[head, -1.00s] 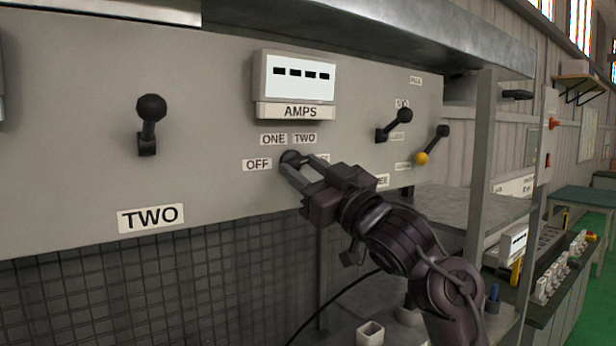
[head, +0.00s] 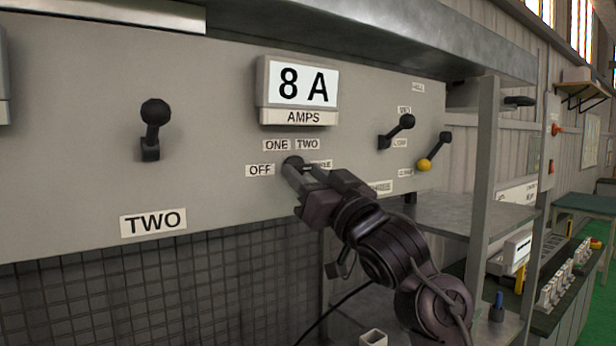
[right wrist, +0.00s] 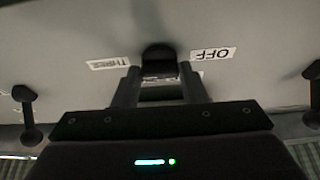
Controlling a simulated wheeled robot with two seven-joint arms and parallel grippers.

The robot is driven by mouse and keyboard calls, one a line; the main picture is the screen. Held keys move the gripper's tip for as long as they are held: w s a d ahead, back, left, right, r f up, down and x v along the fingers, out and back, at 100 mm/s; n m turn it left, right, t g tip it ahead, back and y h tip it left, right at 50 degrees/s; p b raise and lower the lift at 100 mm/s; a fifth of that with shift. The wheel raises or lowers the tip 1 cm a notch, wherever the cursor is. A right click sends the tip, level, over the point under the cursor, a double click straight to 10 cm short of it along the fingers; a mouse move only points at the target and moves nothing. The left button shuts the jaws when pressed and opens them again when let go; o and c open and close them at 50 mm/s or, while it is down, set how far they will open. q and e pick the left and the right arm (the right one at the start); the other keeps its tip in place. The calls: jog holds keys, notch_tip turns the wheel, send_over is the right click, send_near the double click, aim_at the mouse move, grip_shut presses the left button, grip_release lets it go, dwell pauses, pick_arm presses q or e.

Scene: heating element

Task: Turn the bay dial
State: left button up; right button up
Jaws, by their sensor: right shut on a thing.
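The bay dial (head: 293,161) is a dark round knob on the grey panel, ringed by labels OFF, ONE, TWO and a partly covered one on the right. My right gripper (head: 299,170) reaches it from below right and is shut on it. In the right wrist view the dial (right wrist: 158,56) sits between the two fingertips (right wrist: 158,74), with the OFF label and a THREE label on either side, upside down. The AMPS meter (head: 301,86) above the dial reads 8 A. My left gripper is not in view.
A metal ledge (head: 400,35) overhangs the panel. A mesh grille (head: 170,285) lies below.

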jog(key=o, duration=0.8)
jog(key=shift+d+r, duration=0.1)
jog(key=shift+r, duration=0.2)
jog(key=shift+c, duration=0.2)
jog(key=shift+o, duration=1.1)
jog(key=shift+f, duration=0.2)
jog(key=b+v, duration=0.4)
jog(key=v, duration=0.3)
jog(key=shift+s+d+f, duration=0.1)
jog(key=shift+s+f, duration=0.05)
jog(key=shift+s, duration=0.15)
